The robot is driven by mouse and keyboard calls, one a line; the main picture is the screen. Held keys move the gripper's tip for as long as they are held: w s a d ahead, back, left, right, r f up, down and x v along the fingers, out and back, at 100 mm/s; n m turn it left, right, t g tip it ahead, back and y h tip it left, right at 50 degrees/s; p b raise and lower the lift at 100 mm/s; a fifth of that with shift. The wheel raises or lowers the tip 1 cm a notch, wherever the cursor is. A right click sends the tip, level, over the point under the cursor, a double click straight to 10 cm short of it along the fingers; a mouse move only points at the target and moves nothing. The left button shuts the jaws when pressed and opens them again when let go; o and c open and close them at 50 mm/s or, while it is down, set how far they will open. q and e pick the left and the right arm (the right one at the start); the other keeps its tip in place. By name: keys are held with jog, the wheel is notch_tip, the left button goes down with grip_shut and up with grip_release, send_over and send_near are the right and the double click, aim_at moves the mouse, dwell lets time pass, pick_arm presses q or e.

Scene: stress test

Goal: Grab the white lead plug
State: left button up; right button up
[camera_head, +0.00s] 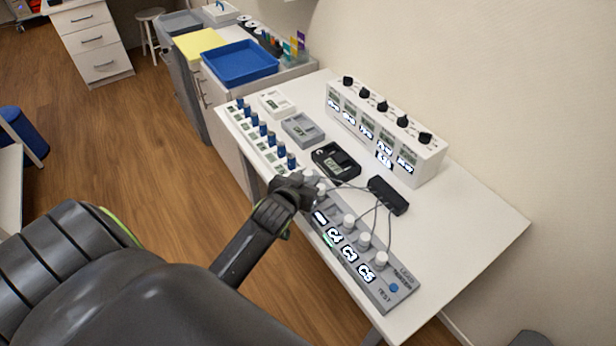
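A grey lead tester (404,287) lies along the front edge of the white table, with labels such as C4, C3 and C5 and a blue test button. Several white lead plugs stand upright in it, among them one in the middle (349,221), one further right (364,240) and one at the right end (381,258). Thin dark cables run from plugs to a black block (388,195). My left gripper (308,190) is over the tester's far left end, close to the white plugs there and partly hiding them. Its fingertips are too small to tell whether they hold one. My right gripper is out of view.
Behind the tester are a black device (335,160), a grey device (302,130), a white device (276,103) and a row of blue-capped items (263,129). A white box with black knobs (430,164) stands near the wall. The table's right part (480,225) is clear.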

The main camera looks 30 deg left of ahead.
pick_arm(q)
jog(key=shift+x, duration=0.95)
